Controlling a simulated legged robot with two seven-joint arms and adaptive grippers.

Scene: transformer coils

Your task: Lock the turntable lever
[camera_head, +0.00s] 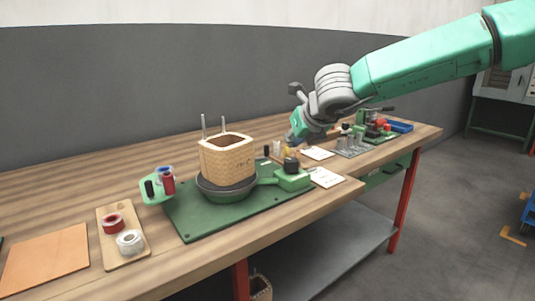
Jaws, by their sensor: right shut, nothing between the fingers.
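The turntable (231,192) is a dark round disc on a green base plate (200,226), with a tan square coil (227,158) upright on it. To its right a green block carries a black knob (291,165), which looks like the lever part; its exact position is hard to tell. My right gripper (292,138) comes in from the upper right and hovers above and behind the black knob, apart from it as far as I can see. It is shut and empty; its fingertips are small and partly hidden. My left gripper is not in view.
A green holder with red and blue spools (167,184) stands left of the coil. A wooden board (122,238) with red and white tape rolls and an orange sheet (47,259) lie at the front left. Papers, a grey tray (352,148) and a blue bin (399,126) are at the right.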

